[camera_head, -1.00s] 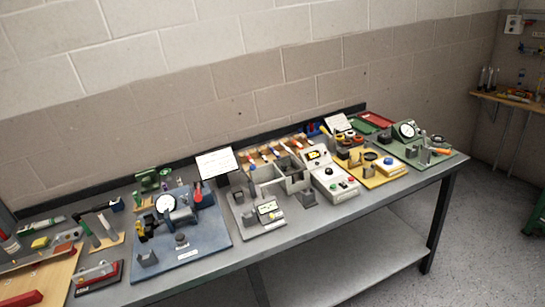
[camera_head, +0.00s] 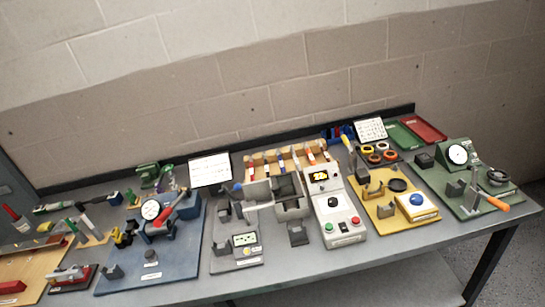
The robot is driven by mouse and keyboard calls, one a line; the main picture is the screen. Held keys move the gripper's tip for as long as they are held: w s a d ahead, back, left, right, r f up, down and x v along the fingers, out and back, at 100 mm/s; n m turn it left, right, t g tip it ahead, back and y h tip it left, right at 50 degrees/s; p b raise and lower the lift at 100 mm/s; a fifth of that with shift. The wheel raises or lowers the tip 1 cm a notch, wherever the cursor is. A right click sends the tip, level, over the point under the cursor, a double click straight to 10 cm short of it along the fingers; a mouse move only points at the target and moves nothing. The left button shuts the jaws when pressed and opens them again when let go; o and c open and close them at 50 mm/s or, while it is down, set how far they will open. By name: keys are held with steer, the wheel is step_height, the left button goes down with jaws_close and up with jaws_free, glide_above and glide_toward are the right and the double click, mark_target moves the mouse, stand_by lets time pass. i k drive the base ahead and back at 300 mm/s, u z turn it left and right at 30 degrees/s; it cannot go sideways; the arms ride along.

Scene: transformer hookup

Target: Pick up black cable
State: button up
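No clear black cable can be made out. A dark round coil or ring (camera_head: 498,177) sits on the green board at the right of the bench. A smaller black ring (camera_head: 397,185) lies on the yellow board. Either could be a coiled cable, but they are too small to tell. My gripper does not show in this view.
The grey workbench (camera_head: 375,262) runs along a block wall. It bears a blue board (camera_head: 180,255), a grey board with metal blocks (camera_head: 240,264), a white control box (camera_head: 337,215), a yellow board (camera_head: 385,220) and a green board (camera_head: 450,200). Bare bench shows along the front edge.

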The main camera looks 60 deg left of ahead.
mark_target(264, 155)
steer(key=u, duration=0.4)
steer(key=i, duration=1.2)
steer(key=u, duration=1.3)
steer(key=i, duration=0.6)
steer(key=u, duration=0.35)
